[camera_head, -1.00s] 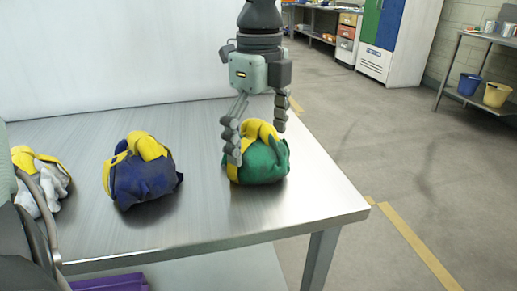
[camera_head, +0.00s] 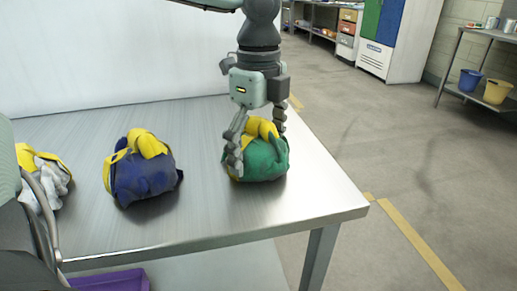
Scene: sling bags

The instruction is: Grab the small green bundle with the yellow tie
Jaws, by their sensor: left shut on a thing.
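The small green bundle (camera_head: 265,162) with its yellow tie sits on the metal table (camera_head: 315,200) near the right end. My left gripper (camera_head: 257,145) comes down on it from above and is shut on it. One finger lies on the bundle's left side over the yellow tie, and the other is at its far right side, partly hidden behind the top. The bundle still rests on the table. My right gripper is not in view.
A blue bundle with yellow ties (camera_head: 145,172) sits left of the green one, with bare table between. A white bundle with a yellow tie (camera_head: 48,175) is at the far left, partly hidden. A purple bin (camera_head: 112,281) shows below the table edge.

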